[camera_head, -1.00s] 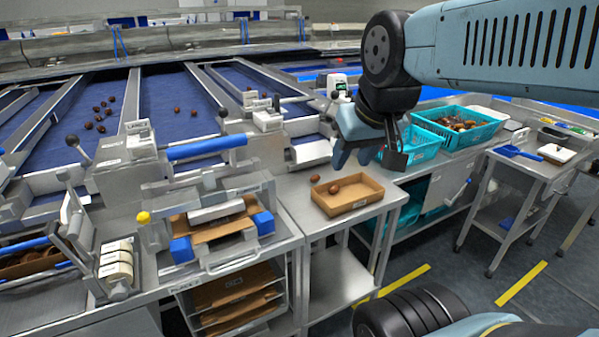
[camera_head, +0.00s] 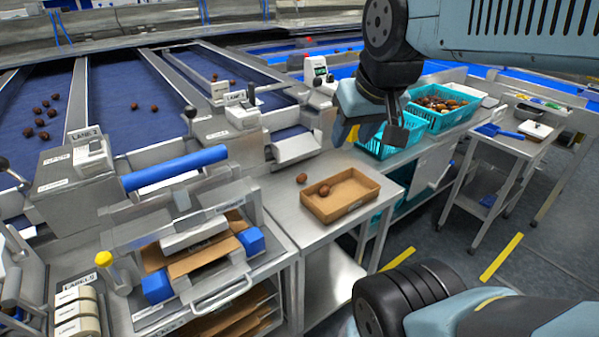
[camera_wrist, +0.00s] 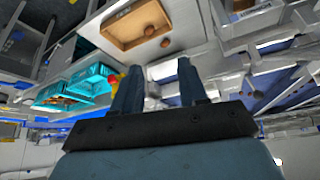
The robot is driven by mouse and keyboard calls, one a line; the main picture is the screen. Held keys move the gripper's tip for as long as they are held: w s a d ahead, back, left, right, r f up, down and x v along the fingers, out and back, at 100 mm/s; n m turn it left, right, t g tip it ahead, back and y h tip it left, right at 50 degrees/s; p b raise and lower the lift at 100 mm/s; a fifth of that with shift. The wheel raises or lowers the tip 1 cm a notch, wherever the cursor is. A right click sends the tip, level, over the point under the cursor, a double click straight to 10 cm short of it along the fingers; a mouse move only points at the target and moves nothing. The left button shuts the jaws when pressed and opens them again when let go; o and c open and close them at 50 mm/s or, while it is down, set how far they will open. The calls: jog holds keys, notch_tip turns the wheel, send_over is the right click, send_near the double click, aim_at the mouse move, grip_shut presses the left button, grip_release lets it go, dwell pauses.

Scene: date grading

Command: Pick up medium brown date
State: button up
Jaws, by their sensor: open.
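One brown date (camera_head: 302,178) lies on the steel bench just outside the left edge of a cardboard tray (camera_head: 366,204). Another brown date (camera_head: 324,190) lies inside the tray near its left side. The wrist view shows the bench date (camera_wrist: 165,43) and the tray date (camera_wrist: 149,29) beyond the fingertips. I cannot tell which is the medium one. My gripper (camera_head: 371,138) is open and empty, above and behind the tray; it also shows in the wrist view (camera_wrist: 160,72).
Teal crates (camera_head: 443,118) stand right of my gripper, one holding many dates. Blue sorting lanes (camera_head: 160,110) with several dates lie at left. A box-holding station (camera_head: 200,250) stands left of the bench. A side table (camera_head: 520,145) is at right.

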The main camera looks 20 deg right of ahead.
jog(key=shift+o, duration=0.3)
jog(key=shift+o, duration=0.9)
jog(key=shift+w, duration=0.1)
jog(key=shift+o, duration=0.5)
jog(key=shift+w+n, duration=0.3)
jog(key=shift+n, duration=0.1)
jog(key=n+g+h, duration=0.3)
jog(key=n+h, duration=0.1)
jog(key=n, duration=2)
send_over(299, 177)
jog(key=s+a, duration=0.1)
jog(key=a, duration=0.1)
jog(key=f, duration=2.3)
jog(key=shift+d, duration=0.2)
jog(key=shift+a+x, duration=0.2)
jog(key=shift+x, duration=2.5)
